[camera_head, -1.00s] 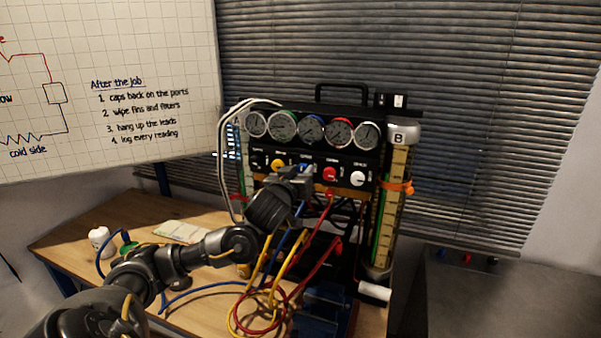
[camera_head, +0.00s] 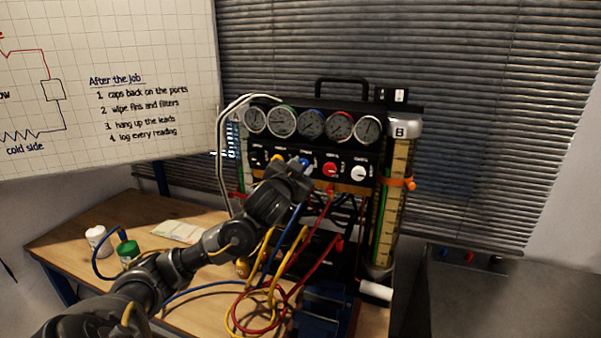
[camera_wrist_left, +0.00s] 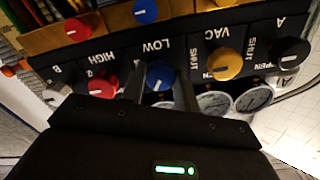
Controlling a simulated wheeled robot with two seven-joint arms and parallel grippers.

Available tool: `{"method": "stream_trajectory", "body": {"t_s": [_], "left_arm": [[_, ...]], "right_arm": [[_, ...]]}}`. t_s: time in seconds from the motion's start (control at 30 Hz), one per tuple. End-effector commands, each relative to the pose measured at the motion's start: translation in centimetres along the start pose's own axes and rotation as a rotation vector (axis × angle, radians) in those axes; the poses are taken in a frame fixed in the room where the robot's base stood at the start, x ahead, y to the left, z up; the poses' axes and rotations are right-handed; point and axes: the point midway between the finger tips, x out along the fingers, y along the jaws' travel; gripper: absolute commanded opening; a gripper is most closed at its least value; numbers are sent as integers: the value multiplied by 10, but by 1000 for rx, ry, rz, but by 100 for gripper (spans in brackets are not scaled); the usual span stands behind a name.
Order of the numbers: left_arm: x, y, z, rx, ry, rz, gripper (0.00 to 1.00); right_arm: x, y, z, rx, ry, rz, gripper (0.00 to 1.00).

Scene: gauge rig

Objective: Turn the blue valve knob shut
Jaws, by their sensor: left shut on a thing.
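The blue valve knob (camera_wrist_left: 160,75) sits on the black panel under the label LOW, and the wrist view shows the panel upside down. My left gripper (camera_wrist_left: 160,84) is shut on it, one finger on each side. In the head view my left gripper (camera_head: 297,167) reaches the panel from the lower left and partly hides the blue knob (camera_head: 307,163). A white pointer mark shows on the knob. My right gripper is not in view.
A red knob (camera_wrist_left: 103,84) and a yellow knob (camera_wrist_left: 224,64) flank the blue one, with a black knob (camera_wrist_left: 292,53) beyond. Several gauges (camera_head: 312,124) sit above. Blue, yellow and red hoses (camera_head: 262,305) hang below. A bench (camera_head: 75,250) stands at left.

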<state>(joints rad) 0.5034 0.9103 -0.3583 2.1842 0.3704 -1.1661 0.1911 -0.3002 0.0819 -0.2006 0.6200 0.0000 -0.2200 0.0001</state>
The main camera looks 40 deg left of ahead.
Motion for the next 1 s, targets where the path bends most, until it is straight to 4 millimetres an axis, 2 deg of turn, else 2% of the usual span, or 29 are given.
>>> {"method": "stream_trajectory", "body": {"t_s": [0.6, 1.0], "left_arm": [[0, 1, 1, 581, 3, -2, 8], [0, 1, 0, 871, 3, -2, 8]], "right_arm": [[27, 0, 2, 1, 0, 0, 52], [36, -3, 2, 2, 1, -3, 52]]}}
